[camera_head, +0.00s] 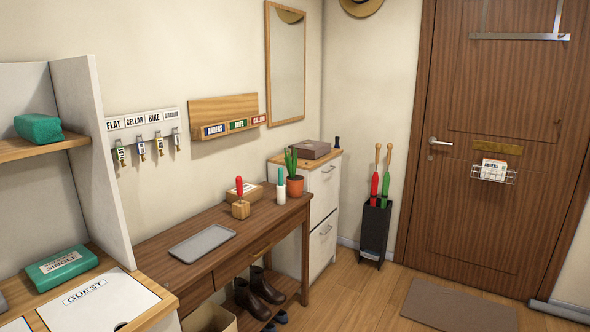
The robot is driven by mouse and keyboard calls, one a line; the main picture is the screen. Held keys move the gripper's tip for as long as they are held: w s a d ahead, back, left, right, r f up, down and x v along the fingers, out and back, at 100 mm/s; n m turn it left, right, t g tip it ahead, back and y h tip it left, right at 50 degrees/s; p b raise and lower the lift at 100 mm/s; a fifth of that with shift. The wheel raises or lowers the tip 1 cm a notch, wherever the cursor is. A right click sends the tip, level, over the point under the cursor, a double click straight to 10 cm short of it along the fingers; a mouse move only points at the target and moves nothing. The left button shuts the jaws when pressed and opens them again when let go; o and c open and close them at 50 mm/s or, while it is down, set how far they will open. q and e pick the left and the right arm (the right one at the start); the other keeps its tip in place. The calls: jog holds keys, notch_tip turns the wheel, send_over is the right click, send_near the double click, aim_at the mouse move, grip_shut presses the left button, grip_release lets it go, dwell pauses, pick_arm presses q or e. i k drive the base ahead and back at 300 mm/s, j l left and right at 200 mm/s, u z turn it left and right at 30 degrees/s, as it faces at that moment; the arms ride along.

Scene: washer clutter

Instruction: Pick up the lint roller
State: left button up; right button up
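A small upright white cylinder with a teal-green section (281,187) stands on the wooden console table, just in front of a potted plant; it may be the lint roller, but it is too small to be sure. A red-handled item (239,186) stands upright in a small wooden block (241,209) to its left, and I cannot tell what it is. Neither of my grippers is in view.
The console table (165,238) also carries a grey tray (202,243), a small box and a potted plant (295,186). A white cabinet (322,190) stands at its right, then a black umbrella stand (376,230). Brown boots (262,287) sit below. Floor before the door is clear except a mat (459,306).

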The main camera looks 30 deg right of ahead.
aim_at(281, 188)
jog(key=i+l+z, duration=0.25)
jog(key=z, duration=0.15)
jog(key=i+l+z, duration=0.1)
jog(key=i+z, duration=0.65)
jog(key=i+l+u, duration=0.15)
jog(key=i, duration=0.3)
jog(key=i+l+u, duration=0.15)
jog(key=i, duration=0.25)
